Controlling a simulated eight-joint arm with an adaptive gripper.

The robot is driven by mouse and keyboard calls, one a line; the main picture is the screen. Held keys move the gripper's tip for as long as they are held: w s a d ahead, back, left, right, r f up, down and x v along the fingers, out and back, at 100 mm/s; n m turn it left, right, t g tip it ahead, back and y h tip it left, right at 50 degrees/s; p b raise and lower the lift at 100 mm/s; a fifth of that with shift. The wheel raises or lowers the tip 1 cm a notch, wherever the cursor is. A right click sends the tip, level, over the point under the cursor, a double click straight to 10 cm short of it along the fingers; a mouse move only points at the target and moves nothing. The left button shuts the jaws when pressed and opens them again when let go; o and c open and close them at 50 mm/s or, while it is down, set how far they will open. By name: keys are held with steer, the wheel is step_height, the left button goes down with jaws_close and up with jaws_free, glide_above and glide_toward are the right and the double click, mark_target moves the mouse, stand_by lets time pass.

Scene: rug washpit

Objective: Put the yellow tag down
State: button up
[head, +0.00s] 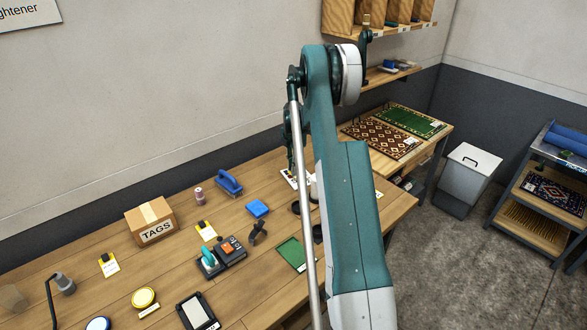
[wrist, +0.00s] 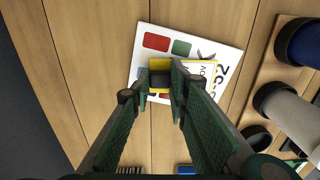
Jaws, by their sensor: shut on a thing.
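My gripper (wrist: 162,85) is shut on a small yellow tag (wrist: 160,65) with a dark middle. The tag is between the fingertips, above or against a white printed card (wrist: 148,33) on the wooden bench; I cannot tell whether it touches the card. The card has red and green patches and black characters. A yellow-edged white piece (wrist: 208,72) shows beside the right finger, partly hidden; I cannot tell whether it belongs to the tag. In the head view my arm hides most of the gripper, and part of the white card (head: 287,180) shows beside it.
A wooden holder (wrist: 257,73) with dark and pale cylinders stands right of the gripper. On the bench are a TAGS box (head: 150,222), a blue brush (head: 229,184), a blue block (head: 257,208), a black device (head: 224,254) and a green mat (head: 291,254).

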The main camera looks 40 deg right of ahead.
steer(key=shift+f, duration=0.35)
steer(key=o, duration=0.7)
steer(key=shift+r, duration=0.2)
step_height(320, 180, up, 12)
steer(key=shift+r, duration=0.1)
stand_by(0.4)
stand_by(0.6)
